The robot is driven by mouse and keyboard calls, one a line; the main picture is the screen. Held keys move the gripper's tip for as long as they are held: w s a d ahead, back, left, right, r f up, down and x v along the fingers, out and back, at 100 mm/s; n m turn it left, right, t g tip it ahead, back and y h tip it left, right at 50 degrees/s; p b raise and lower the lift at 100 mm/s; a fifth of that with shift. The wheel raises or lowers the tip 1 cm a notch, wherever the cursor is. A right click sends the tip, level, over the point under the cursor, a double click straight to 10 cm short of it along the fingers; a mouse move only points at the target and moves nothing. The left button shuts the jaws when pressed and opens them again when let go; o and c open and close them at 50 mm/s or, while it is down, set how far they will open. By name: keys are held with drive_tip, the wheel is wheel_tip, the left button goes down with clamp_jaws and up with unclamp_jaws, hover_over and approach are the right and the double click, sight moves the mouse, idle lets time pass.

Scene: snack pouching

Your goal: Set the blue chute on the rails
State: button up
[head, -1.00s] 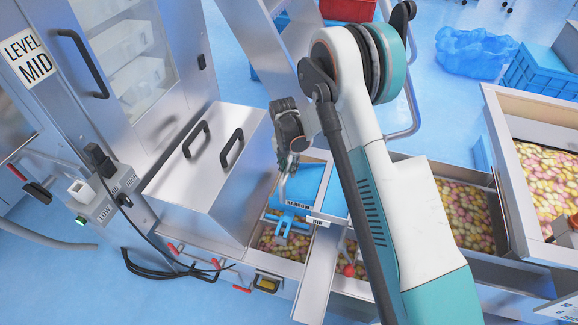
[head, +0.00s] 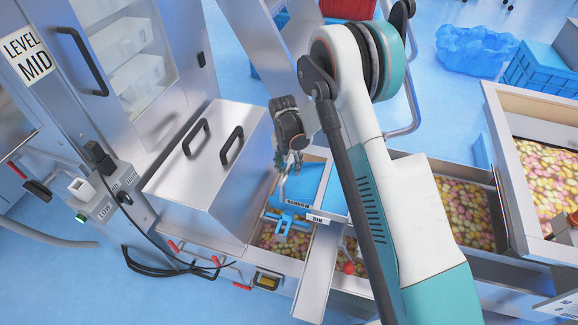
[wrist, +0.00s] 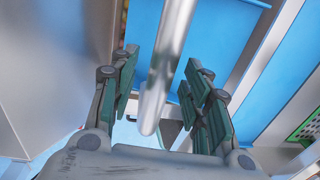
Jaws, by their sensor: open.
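The blue chute (head: 310,182) sits over the candy bin in the head view, with a blue forked part (head: 290,221) at its near edge. Its blue surface fills the upper middle of the wrist view (wrist: 222,40). I cannot tell whether it is seated on the rails. My gripper (head: 296,166) is directly above the chute's far left part. In the wrist view my gripper (wrist: 160,100) is open, and a round metal bar (wrist: 168,60) stands between its fingers with gaps on both sides. My arm hides the area right of the chute.
A steel box with two black handles (head: 208,165) stands close on the left. Bins of coloured candies (head: 460,212) lie to the right. A "NARROW" label (head: 297,203) and a "BIN" label (head: 318,218) are by the chute. Black cables (head: 165,263) lie on the left floor.

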wheel_tip(320, 180, up, 11)
drive_tip(key=shift+w+a+r, duration=0.15)
drive_tip(key=shift+a+r, duration=0.05)
drive_tip(key=shift+a, duration=0.2)
idle(0.4)
drive_tip(key=s+d+r+m+t, duration=0.2)
drive_tip(key=s+d+r+m, duration=0.2)
drive_tip(key=s+r+m, duration=0.55)
drive_tip(key=s+d+r+m+t, duration=0.1)
drive_tip(key=s+d+r+m, duration=0.4)
drive_tip(key=r, duration=0.7)
drive_tip(key=s+d+r+m+t, duration=0.1)
drive_tip(key=s+d+m+t, duration=0.1)
drive_tip(key=s+m, duration=0.6)
drive_tip(key=s+d+r+m+t, duration=0.1)
drive_tip(key=s+d+m+t, duration=0.1)
drive_tip(key=s+m, duration=0.7)
drive_tip(key=shift+s+d+y, duration=0.4)
drive_tip(key=shift+d, duration=0.45)
